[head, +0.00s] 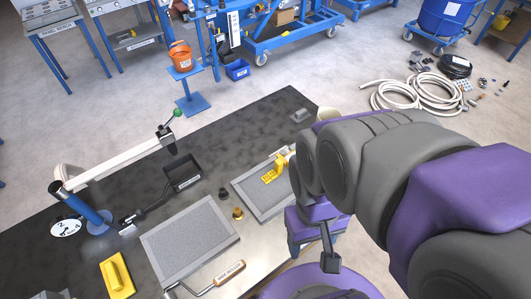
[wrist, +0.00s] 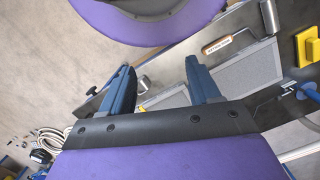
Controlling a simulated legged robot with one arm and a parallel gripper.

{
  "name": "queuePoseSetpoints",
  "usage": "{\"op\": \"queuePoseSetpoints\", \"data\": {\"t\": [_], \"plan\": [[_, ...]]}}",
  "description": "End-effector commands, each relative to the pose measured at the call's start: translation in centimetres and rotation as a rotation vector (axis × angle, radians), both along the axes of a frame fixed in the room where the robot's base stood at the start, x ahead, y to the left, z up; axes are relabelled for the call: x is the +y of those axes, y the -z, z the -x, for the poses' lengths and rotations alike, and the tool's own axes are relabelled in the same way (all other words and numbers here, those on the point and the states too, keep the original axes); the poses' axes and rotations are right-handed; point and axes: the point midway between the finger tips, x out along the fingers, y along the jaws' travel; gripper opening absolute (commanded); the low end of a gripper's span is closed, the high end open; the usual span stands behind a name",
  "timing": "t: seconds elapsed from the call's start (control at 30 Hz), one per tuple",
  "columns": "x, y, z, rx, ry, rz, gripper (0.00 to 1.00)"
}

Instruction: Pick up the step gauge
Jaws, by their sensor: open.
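A yellow stepped piece (head: 273,170), which looks like the step gauge, lies on the right grey panel (head: 252,195) in the head view, near that panel's far right corner. My arm's links stand just right of it. The bench top lies beyond the fingers. My gripper is not clearly visible in the head view, so its distance from the gauge is unclear.
The dark far bench area (head: 250,125) is mostly clear.

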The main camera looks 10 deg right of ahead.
Motion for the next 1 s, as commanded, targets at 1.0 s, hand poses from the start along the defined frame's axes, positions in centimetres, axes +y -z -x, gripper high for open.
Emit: {"op": "queuePoseSetpoints", "data": {"t": [1.0], "plan": [[-4.4,1.9,-21.7,-0.090,0.710,0.108,0.60]]}}
